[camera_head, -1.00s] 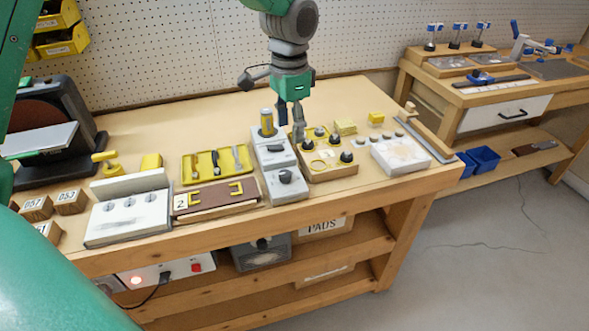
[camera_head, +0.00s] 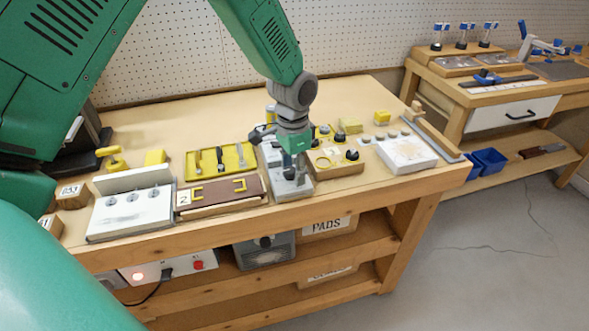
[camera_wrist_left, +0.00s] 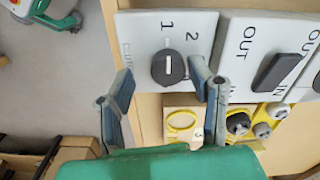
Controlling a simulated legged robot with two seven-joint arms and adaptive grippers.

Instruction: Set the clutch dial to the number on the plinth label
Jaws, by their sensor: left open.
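The clutch dial (camera_wrist_left: 168,67) is a black round knob with a white line on a pale plate, with "1" above it and "2" to its upper right. Its line looks upright, towards "1". My left gripper (camera_head: 292,180) is over the front of the dial unit and hides the dial in the head view. In the wrist view this open gripper (camera_wrist_left: 162,82) has its fingers apart on either side below the dial; contact cannot be told.
Beside the clutch plate is a black OUT/IN switch (camera_wrist_left: 276,71). A wooden block with a yellow ring and knobs (camera_head: 335,160) stands right of the dial unit. A yellow tray (camera_head: 221,160) lies behind the plinth. A white block with several knobs (camera_head: 131,211) stands left.

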